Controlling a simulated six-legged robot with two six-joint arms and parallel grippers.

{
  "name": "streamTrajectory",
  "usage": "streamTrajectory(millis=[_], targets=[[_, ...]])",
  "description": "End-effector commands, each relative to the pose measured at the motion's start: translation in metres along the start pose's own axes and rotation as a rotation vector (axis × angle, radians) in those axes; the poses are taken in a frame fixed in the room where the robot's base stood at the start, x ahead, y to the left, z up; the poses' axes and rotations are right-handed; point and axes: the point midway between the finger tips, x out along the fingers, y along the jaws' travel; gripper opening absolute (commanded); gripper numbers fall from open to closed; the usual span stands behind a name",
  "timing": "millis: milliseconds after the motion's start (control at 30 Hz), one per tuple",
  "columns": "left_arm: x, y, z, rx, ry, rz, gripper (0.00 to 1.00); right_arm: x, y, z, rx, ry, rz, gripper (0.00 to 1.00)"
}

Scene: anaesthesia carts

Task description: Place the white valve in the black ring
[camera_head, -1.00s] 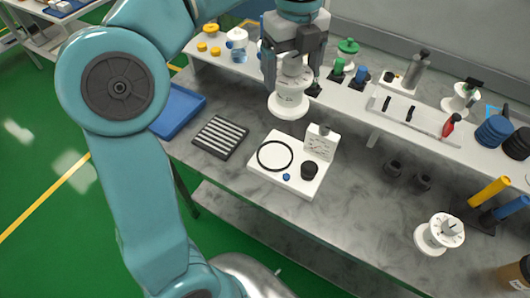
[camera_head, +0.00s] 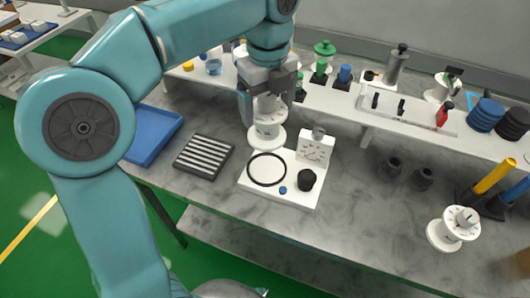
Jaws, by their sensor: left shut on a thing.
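My left gripper (camera_head: 268,92) is shut on the white valve (camera_head: 267,132), a round white part with a wide flange at its bottom. The gripper points down and holds the valve upright, just behind the black ring (camera_head: 267,169) in the picture. The black ring lies flat on a white base plate (camera_head: 290,195), and its inside is empty. The plate also bears a small upright white panel, a black knob (camera_head: 306,180) and a small blue knob. The gap between valve and table is hard to judge. My right gripper is out of view.
A black ribbed block (camera_head: 204,156) and a blue tray (camera_head: 153,136) lie to the left. Another white dial part (camera_head: 454,228) stands at the right. A raised shelf (camera_head: 345,117) with several fittings runs behind. The table front is clear.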

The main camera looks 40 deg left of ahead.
Motion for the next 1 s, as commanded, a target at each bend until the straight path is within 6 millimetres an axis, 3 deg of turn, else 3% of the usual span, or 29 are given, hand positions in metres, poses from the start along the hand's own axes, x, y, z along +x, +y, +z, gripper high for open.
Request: streamTrajectory(millis=[33, 200, 600, 1000], targets=[[0.019, 0.001, 0.000, -0.001, 0.001, 0.004, 0.25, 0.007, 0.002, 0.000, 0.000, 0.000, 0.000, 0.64], [0.059, 0.002, 0.001, -0.002, 0.001, 0.002, 0.25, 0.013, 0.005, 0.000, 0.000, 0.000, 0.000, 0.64], [0.112, 0.003, 0.004, -0.002, 0.000, 0.001, 0.25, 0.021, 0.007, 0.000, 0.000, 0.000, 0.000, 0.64], [0.121, 0.002, 0.003, -0.001, 0.000, -0.002, 0.25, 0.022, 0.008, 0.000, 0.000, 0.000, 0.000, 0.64]])
